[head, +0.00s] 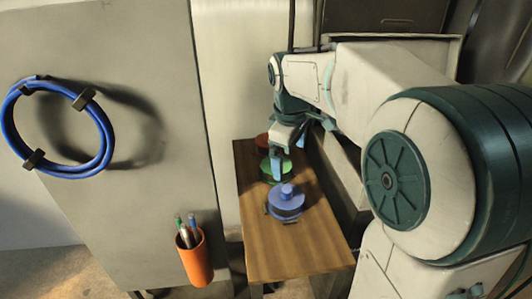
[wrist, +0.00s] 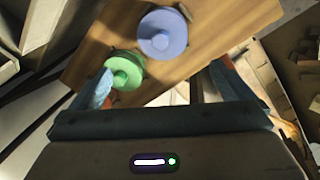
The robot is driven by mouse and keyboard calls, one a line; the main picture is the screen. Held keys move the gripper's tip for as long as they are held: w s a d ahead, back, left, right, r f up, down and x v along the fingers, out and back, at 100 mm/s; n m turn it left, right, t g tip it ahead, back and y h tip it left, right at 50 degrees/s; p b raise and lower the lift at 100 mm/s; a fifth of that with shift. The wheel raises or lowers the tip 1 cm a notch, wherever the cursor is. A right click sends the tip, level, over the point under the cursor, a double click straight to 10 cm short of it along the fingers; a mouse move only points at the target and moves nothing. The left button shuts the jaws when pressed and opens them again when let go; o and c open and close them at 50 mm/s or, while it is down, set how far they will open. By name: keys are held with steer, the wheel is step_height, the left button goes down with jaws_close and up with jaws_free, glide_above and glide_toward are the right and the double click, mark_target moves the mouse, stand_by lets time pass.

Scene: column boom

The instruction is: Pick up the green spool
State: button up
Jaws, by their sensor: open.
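The green spool (head: 266,169) lies on the wooden table (head: 290,249) in the head view, behind the blue spool (head: 286,203) and partly hidden by my gripper (head: 291,168). In the wrist view the green spool (wrist: 124,70) is just beyond the left fingertip, and the blue spool (wrist: 162,34) is further off to its upper right. My gripper (wrist: 160,88) is open with nothing between its fingers. Its fingers point down over the table close to the green spool; I cannot tell whether they touch it.
A reddish spool (head: 262,141) sits at the table's far end. A grey panel (head: 150,200) stands left of the table, with a coiled blue cable (head: 104,132) and an orange pen cup (head: 194,262). The table's near part is clear.

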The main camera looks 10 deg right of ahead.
steer(key=w+f+n+g, duration=0.1)
steer(key=w+f+n, duration=0.2)
steer(key=w+n, duration=1)
steer(key=m+b, duration=0.1)
steer(key=m, duration=0.2)
glide_above(267, 175)
steer(key=w+d, duration=0.4)
steer(key=shift+h, duration=0.3)
step_height(267, 175, down, 8)
steer(key=shift+s+a+r, duration=0.1)
steer(key=shift+a, duration=0.05)
steer(key=shift+s+f, duration=0.15)
steer(key=shift+f, duration=2.65)
steer(key=c, duration=1.5)
steer(key=shift+r, duration=0.1)
